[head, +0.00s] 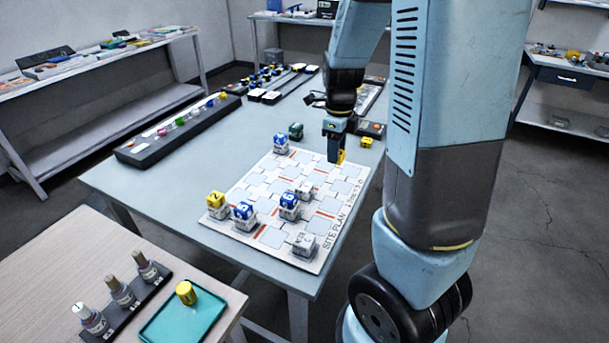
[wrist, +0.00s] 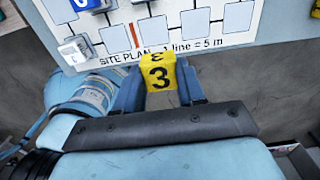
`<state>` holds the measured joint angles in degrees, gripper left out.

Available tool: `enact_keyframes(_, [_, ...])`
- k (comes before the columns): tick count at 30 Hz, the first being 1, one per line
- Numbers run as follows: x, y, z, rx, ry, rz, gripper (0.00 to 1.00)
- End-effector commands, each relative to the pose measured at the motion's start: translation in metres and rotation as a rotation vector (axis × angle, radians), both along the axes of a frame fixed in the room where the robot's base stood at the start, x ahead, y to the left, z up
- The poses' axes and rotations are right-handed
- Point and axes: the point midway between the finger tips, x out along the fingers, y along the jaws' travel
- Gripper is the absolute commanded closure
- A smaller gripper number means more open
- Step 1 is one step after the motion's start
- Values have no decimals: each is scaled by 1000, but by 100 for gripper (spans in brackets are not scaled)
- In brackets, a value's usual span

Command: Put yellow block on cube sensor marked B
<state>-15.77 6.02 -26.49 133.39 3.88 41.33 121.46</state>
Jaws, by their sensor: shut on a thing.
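My gripper (head: 336,158) is shut on a yellow block (head: 341,156) above the right edge of the site plan board. In the wrist view the yellow block (wrist: 158,73) shows a black 3 and sits between the two fingers (wrist: 160,92). White cube sensors stand on the board; two with bare tops are one near the middle (head: 304,191) and one at the front right corner (head: 304,244). Another yellow block (head: 216,199) sits on a cube at the front left. I cannot read which cube is marked B.
Blue blocks (head: 243,210) (head: 289,200) (head: 281,141) sit on other cubes, and a green block (head: 296,131) stands behind the board (head: 272,237). A long black rack (head: 150,148) lies on the left. A side table holds bottles (head: 120,290), a teal tray (head: 178,323) and a yellow cylinder (head: 186,292).

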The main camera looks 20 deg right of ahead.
Motion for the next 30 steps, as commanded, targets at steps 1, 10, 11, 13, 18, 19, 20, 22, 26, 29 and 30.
enact_keyframes(1, [6,8,-5,-1,2,2,94])
enact_keyframes(10, [34,46,-42,-1,4,-1,94])
enact_keyframes(11, [37,49,-46,-1,4,0,94])
enact_keyframes(13, [41,55,-55,0,3,-1,94])
enact_keyframes(18, [48,65,-69,-1,1,-2,94])
enact_keyframes(19, [49,65,-70,0,0,-2,94])
enact_keyframes(20, [49,66,-71,0,0,-2,94])
enact_keyframes(22, [50,67,-73,1,1,-2,94])
enact_keyframes(26, [53,71,-82,1,2,-3,94])
enact_keyframes(29, [53,70,-96,-1,4,-3,94])
enact_keyframes(30, [53,70,-101,0,3,-4,94])
